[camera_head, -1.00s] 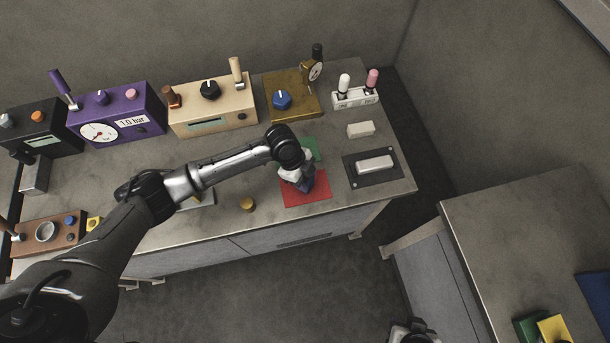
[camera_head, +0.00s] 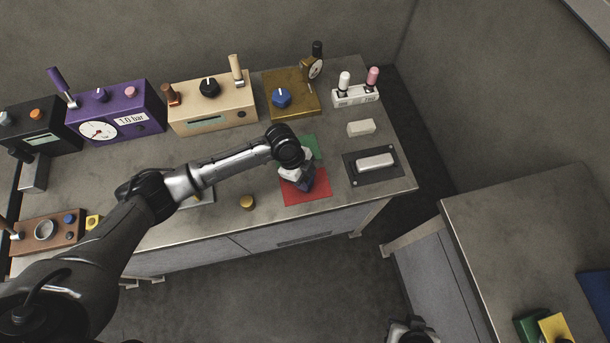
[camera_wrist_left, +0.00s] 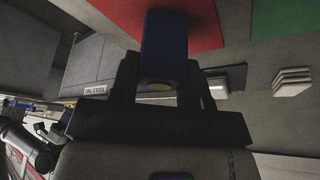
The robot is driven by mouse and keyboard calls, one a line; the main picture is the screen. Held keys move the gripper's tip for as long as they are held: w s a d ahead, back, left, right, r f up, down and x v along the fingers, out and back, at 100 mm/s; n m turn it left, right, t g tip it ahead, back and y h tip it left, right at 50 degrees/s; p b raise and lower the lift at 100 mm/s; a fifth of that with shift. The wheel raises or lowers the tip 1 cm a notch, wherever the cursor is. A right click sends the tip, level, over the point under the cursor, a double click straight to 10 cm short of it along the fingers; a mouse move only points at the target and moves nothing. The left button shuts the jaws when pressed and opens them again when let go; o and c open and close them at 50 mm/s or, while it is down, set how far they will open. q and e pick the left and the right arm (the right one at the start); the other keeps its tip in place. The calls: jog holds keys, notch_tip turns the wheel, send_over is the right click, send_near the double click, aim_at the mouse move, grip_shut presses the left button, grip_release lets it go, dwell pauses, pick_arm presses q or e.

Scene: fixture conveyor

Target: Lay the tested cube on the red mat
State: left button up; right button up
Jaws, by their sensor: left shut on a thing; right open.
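The red mat (camera_head: 306,199) lies near the front edge of the bench in the head view; it also shows at the top of the left wrist view (camera_wrist_left: 115,15). My left gripper (camera_head: 304,185) is over the mat's back part and hides some of it. It is shut on a blue cube (camera_wrist_left: 164,42), seen between its fingers in the left wrist view. I cannot tell whether the cube touches the mat. My right gripper (camera_head: 411,332) is open, at the bottom edge of the head view, away from the bench and only partly visible.
A green mat (camera_head: 313,144) lies behind the red one. A dark plate with a white block (camera_head: 375,163) and another pale block (camera_head: 361,128) are to the right. A brass disc (camera_head: 247,203) lies to the left. Several instrument boxes line the back.

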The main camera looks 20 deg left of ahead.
pick_arm(q)
jog(key=shift+f, duration=0.25)
jog(key=o, duration=1)
